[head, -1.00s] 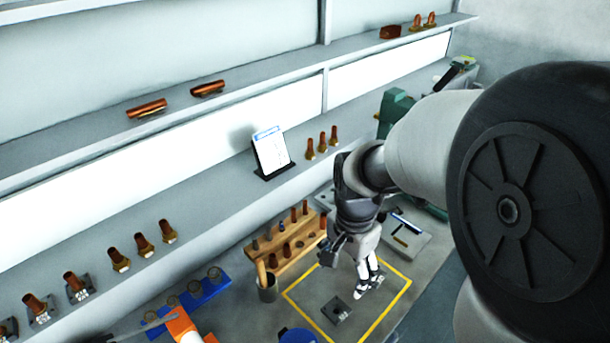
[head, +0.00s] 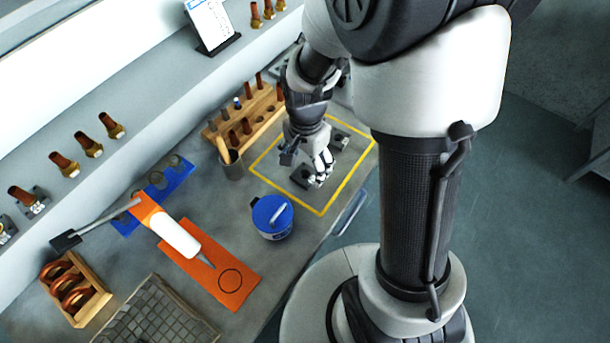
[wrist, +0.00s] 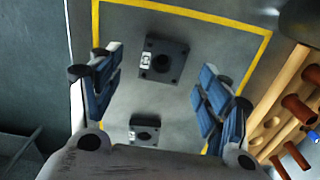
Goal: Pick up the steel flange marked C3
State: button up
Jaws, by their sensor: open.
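Two dark square steel flanges with a round centre hole lie inside the yellow outline. In the wrist view one flange (wrist: 172,70) is upper middle, between the fingertips as seen, with a small white label on its left side. The other flange (wrist: 147,136) is lower, nearer the palm, also with a small label. The label marks are too small to read, so I cannot tell which is C3. My gripper (wrist: 160,68) is open and empty above them. In the head view my gripper (head: 320,170) hangs over the outlined area and partly hides the flanges.
A wooden rack with copper pieces (head: 245,115) and a cup (head: 232,168) stand beside the outlined area (head: 328,206). A blue-lidded tub (head: 272,216) stands in front. An orange mat (head: 232,283) with a white cartridge (head: 175,236) lies further left.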

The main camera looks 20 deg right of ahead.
aim_at(305, 176)
jog(key=f, duration=0.2)
jog(key=f+b, duration=0.1)
jog(key=shift+w+f, duration=0.2)
jog(key=shift+f, duration=0.2)
jog(key=shift+r, duration=0.1)
jog(key=shift+c, duration=0.4)
jog(key=c, duration=1.3)
